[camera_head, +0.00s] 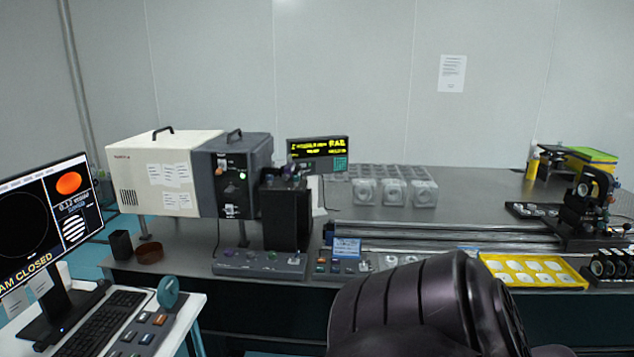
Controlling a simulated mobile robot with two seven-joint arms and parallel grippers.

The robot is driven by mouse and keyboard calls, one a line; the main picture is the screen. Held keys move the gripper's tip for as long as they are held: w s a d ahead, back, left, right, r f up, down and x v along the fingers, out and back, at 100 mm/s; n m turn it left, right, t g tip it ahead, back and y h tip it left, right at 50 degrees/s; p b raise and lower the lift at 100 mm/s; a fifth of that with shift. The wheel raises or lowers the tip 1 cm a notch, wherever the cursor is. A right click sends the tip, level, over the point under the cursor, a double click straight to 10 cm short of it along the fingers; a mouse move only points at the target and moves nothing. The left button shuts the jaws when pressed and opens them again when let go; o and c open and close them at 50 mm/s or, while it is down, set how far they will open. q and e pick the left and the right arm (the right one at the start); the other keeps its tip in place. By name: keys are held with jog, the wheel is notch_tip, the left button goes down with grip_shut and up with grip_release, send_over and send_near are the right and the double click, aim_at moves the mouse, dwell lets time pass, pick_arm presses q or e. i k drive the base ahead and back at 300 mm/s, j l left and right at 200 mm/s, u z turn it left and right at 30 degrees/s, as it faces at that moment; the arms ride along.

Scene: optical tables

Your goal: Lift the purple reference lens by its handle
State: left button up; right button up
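I cannot pick out the purple reference lens or its handle with certainty. A row of dark round lens-like pieces (610,265) stands at the right edge of the table; their colour is too dark to tell. A grey tray (258,264) at the table's front holds small dark pieces, one perhaps purplish, too small to identify. Neither my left gripper nor my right gripper shows in this view.
A large dark ribbed shape (425,305) blocks the lower middle. A yellow tray (533,270) with white pieces lies to its right. A white and grey instrument (165,165) stands at left. A monitor (45,225) and keyboard (100,325) are nearer.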

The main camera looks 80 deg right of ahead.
aim_at(289, 168)
jog(key=z, duration=0.45)
jog(key=l+z, duration=0.15)
jog(key=z, duration=0.3)
jog(key=l+z, duration=0.1)
jog(key=z, duration=0.35)
jog(key=l+z, duration=0.1)
jog(key=z, duration=0.35)
jog(key=l+z, duration=0.1)
jog(key=z, duration=0.35)
jog(key=i+z, duration=0.35)
jog(key=i+l, duration=0.05)
jog(key=i, duration=0.05)
